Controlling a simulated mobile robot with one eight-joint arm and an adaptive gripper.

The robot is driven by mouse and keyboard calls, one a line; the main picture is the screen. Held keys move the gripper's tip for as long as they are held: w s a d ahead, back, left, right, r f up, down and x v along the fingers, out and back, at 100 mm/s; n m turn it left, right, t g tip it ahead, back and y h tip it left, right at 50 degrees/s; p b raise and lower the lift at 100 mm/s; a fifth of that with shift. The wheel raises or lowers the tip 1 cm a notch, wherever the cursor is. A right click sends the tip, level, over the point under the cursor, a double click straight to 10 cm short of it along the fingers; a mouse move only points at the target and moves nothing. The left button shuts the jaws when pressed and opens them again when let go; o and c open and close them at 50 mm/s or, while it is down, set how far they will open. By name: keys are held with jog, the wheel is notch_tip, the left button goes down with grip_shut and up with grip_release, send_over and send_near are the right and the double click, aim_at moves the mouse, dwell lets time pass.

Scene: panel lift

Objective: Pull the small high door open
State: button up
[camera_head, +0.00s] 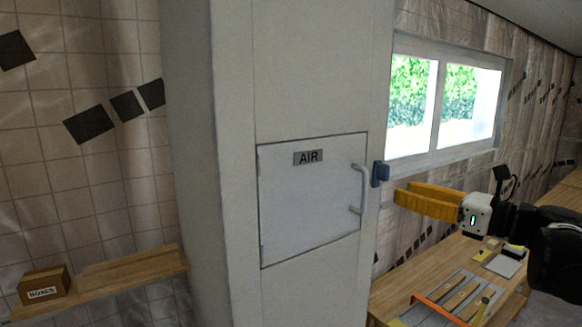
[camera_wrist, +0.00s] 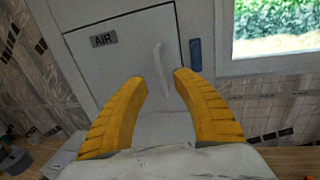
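The small high door (camera_head: 300,205) is a pale panel labelled AIR set in a tall light column, and it looks closed. Its light bar handle (camera_head: 359,190) stands upright near the door's right edge. My gripper (camera_head: 398,199) has yellow fingers and is to the right of the handle, apart from it. In the wrist view the door (camera_wrist: 125,65) is ahead, and the handle (camera_wrist: 161,70) shows beyond and between the spread fingertips (camera_wrist: 160,78). The gripper is open and empty.
A blue block (camera_head: 380,173) is fixed on the column right of the handle. A wooden shelf (camera_head: 135,275) with a box (camera_head: 43,286) is at left. A wooden worktop (camera_head: 400,292) with a tray of tools lies below my gripper. A window (camera_head: 445,95) is at right.

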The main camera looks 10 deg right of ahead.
jog(key=p, duration=0.2)
send_over(363, 208)
jog(key=shift+w+d+f, duration=0.1)
jog(key=shift+w+d, duration=0.1)
jog(key=shift+w, duration=0.15)
grip_shut()
